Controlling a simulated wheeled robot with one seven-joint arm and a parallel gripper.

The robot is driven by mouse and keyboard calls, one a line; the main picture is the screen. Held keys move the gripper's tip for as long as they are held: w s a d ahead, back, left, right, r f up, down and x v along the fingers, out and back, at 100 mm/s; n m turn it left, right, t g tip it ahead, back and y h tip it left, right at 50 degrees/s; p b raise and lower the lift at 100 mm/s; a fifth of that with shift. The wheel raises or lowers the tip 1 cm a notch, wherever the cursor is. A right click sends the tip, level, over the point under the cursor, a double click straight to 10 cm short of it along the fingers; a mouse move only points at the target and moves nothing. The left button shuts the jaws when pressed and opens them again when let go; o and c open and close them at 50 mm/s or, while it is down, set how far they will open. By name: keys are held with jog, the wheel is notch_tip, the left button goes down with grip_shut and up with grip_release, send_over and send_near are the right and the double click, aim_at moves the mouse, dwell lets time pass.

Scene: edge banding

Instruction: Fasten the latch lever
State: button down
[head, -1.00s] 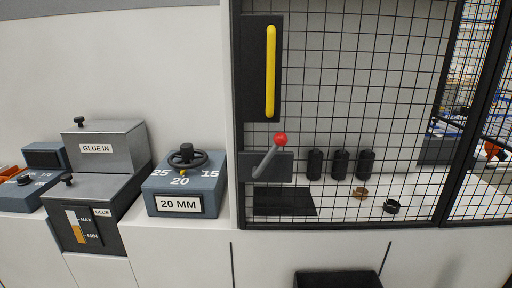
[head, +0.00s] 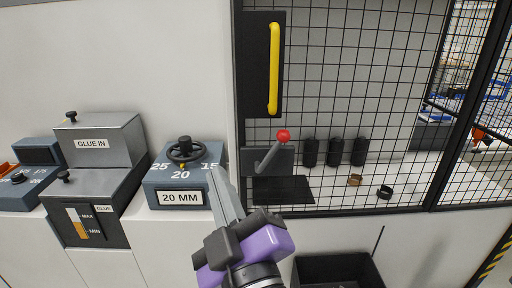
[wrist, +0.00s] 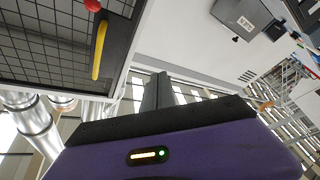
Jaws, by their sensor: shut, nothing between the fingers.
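The latch lever (head: 270,157) is a grey arm with a red ball knob (head: 284,135), tilted up to the right from a dark plate on the mesh door's left frame. The red knob also shows at the top of the wrist view (wrist: 92,5). My gripper (head: 217,172) is purple and grey, with its long grey fingers shut and empty. In the head view it points up, with the fingertips left of and slightly below the lever, in front of the dial box's right edge. The fingers (wrist: 158,82) show in the wrist view too.
A yellow handle (head: 274,68) is upright above the lever on the mesh door (head: 350,90). A dial box (head: 181,198) marked 20 MM and a glue box (head: 100,150) stand left. A black bin (head: 330,268) is below the door.

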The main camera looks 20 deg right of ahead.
notch_tip(320, 180, up, 4)
jog(key=w+r+h, duration=0.1)
jog(key=w+h, duration=0.1)
jog(key=h, duration=0.1)
jog(key=d+f+g+h, duration=0.4)
jog(key=f, duration=0.1)
jog(key=shift+d+f+m, duration=0.2)
jog(key=shift+d+m, duration=0.15)
jog(key=shift+m, duration=0.05)
jog(key=shift+w, duration=0.15)
jog(key=w+d+f+p, duration=0.2)
jog(key=w+d, duration=0.4)
jog(key=w, duration=0.3)
jog(key=shift+d+p, duration=0.35)
jog(key=shift+p, duration=0.15)
jog(key=shift+w+d+f, duration=0.1)
jog(key=shift+w+f, duration=0.05)
